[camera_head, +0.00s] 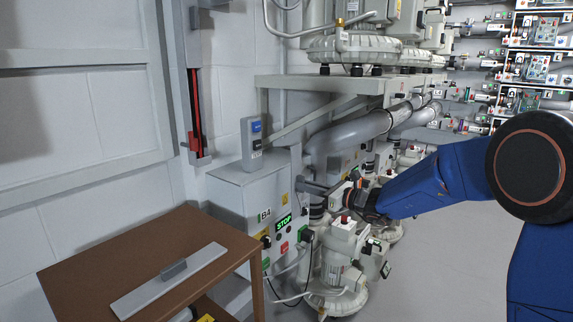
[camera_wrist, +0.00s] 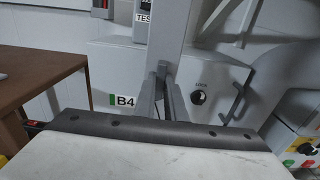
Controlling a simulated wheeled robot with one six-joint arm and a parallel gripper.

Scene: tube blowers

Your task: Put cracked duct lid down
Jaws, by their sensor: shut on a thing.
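My gripper (camera_head: 312,187) reaches in from the right beside the grey control box; in the wrist view its two narrow fingers (camera_wrist: 160,75) are closed on a grey piece. A long grey strip (camera_wrist: 178,35) stands upright beyond the fingers, seemingly the duct lid held by its handle. In the head view the lid seems to be the thin upright grey strip (camera_head: 296,168) at the box's right side. I cannot see a crack, or tell whether the lid touches the box. A second long grey lid (camera_head: 168,280) with a raised handle lies flat on the brown table.
The brown table (camera_head: 110,245) is at the front left, with bare surface behind the lid lying there. The control box (camera_head: 235,195) with a green STOP display stands between table and gripper.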

